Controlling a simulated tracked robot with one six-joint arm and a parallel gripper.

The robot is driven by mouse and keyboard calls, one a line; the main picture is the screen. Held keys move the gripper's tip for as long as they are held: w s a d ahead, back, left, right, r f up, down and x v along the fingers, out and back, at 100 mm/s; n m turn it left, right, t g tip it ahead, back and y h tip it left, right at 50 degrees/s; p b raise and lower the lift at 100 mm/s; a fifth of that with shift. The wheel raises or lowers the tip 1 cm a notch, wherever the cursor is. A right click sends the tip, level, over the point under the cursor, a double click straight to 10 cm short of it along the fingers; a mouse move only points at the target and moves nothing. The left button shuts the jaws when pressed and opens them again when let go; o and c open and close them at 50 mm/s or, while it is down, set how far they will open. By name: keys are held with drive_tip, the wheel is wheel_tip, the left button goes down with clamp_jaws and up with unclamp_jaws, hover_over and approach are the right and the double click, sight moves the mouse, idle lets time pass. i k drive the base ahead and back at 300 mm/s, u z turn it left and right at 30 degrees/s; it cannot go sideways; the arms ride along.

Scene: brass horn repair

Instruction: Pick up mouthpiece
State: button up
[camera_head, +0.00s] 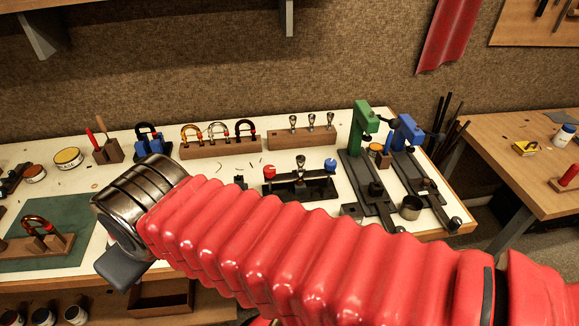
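Several silver mouthpieces are in view. A row of three mouthpieces (311,122) stands upright in a wooden block (290,139) at the back of the bench. Another mouthpiece (300,164) stands upright in a black fixture with a red knob (269,172) and a blue knob (330,165), mid-bench. My gripper (122,268) is at the lower left, beside the green mat and well apart from all the mouthpieces. Only a dark grey part of it shows below the metal wrist. Its fingertips and anything between them are hidden.
A green press (361,130) and a blue press (407,134) stand right of the fixture. A rack of curved tubes (217,146) stands back left. A green mat (62,220) with a wooden stand (38,246) lies at left. A second table (520,167) stands right. My red-sleeved arm crosses the front.

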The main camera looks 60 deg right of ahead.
sight(300, 159)
drive_tip(key=u, duration=0.1)
drive_tip(key=k, duration=1.05)
drive_tip(key=z, duration=0.6)
drive_tip(key=i, duration=1)
drive_tip(key=z, duration=0.1)
